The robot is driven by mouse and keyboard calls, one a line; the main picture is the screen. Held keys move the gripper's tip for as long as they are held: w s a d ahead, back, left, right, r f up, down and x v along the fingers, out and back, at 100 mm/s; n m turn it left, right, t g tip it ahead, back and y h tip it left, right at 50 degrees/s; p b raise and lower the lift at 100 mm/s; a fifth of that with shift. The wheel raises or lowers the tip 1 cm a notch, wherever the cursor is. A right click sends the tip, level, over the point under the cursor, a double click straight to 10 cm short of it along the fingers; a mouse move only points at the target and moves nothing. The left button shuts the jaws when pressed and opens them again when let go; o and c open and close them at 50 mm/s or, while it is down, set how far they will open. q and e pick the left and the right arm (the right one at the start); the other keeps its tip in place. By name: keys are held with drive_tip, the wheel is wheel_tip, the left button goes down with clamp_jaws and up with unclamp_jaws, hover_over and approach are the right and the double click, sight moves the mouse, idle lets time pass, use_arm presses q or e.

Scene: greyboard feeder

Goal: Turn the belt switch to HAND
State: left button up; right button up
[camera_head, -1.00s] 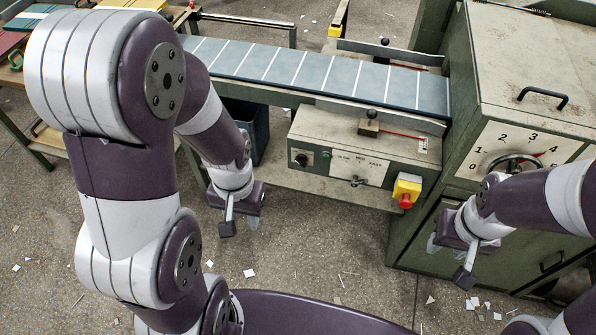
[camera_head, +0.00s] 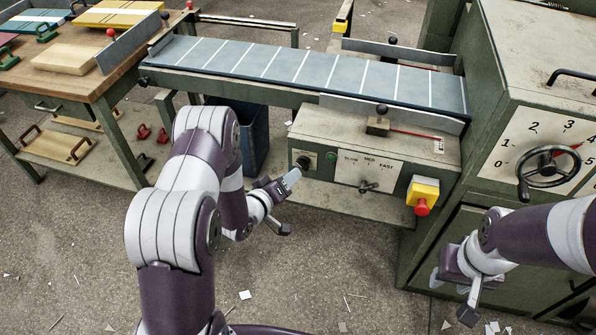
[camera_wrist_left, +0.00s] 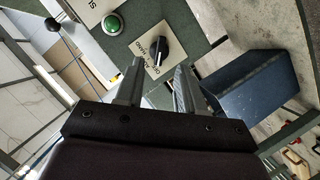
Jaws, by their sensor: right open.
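The belt switch (camera_head: 303,161) is a black knob on the left end of the green control box's front. In the left wrist view the black switch knob (camera_wrist_left: 158,47) stands on a cream plate whose lettering, including HAND, appears upside down. My left gripper (camera_head: 292,179) is just below and in front of the switch. In the left wrist view its two fingers (camera_wrist_left: 159,78) are apart and empty, with the knob beyond the gap between the tips, apparently not touched. My right gripper (camera_head: 438,277) is open and empty in front of the green machine cabinet.
A green button (camera_wrist_left: 112,24) is beside the switch. The speed plate (camera_head: 368,171) with its lever and the red stop button (camera_head: 422,207) are farther right. A dark blue bin (camera_wrist_left: 250,85) stands near the gripper. The conveyor belt (camera_head: 300,67) runs above the box.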

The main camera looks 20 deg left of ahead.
sight(301, 167)
use_arm(q)
drive_tip(key=x, duration=0.5)
drive_tip(key=shift+w+d+b, duration=0.1)
drive_tip(key=shift+w+b, duration=0.2)
clamp_jaws()
